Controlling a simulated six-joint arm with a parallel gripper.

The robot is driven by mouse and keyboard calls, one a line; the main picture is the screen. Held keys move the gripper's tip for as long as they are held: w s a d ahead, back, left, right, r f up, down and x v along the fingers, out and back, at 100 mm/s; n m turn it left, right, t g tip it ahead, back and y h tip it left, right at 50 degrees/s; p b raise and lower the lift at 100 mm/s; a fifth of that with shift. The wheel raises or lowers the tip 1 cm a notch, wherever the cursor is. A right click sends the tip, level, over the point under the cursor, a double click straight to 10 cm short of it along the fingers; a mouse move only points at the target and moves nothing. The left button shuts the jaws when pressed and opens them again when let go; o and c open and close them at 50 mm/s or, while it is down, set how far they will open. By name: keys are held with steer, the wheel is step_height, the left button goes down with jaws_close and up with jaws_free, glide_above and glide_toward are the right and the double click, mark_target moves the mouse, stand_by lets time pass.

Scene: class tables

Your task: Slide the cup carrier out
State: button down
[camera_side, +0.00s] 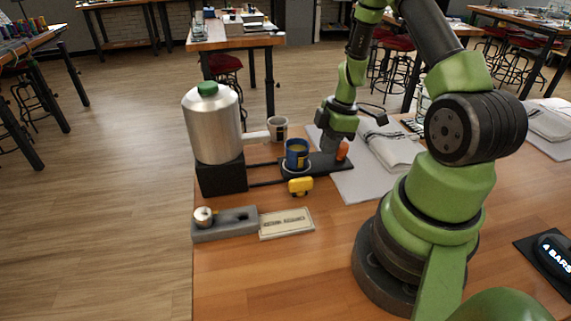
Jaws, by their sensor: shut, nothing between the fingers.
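The cup carrier (318,170) is a dark plate on two dark rails. The rails run right from a black block (222,179) under a silver tank (212,130) with a green cap. A blue cup (297,155) with a yellowish band stands upright on the carrier, clear of the tank. An orange knob (342,150) stands at the carrier's right end. My gripper (328,150) points down beside the knob, between it and the blue cup. It is shut and empty. Its fingertips are small and partly hidden, so I cannot tell whether they touch the knob.
A yellow piece (300,186) sits in front of the carrier. A grey block (230,224) with a round metal knob and a label plate (287,223) lie nearer. Papers (375,160) lie right. The table's left edge is close to the tank.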

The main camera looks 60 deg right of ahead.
mark_target(326, 160)
steer(key=shift+s+d, duration=0.45)
steer(key=shift+w+a, duration=0.55)
steer(key=shift+a, duration=0.05)
step_height(326, 160, up, 7)
stand_by(0.6)
steer(key=w+a+r+m+t, duration=0.1)
steer(key=w+a+r+m, duration=0.15)
steer(key=a+r, duration=0.5)
steer(key=s+a+r+m+t, duration=0.4)
steer(key=s+a+r+m, duration=0.6)
steer(key=a+r, duration=0.3)
steer(key=shift+s+t, duration=0.3)
steer(key=shift+s, duration=0.4)
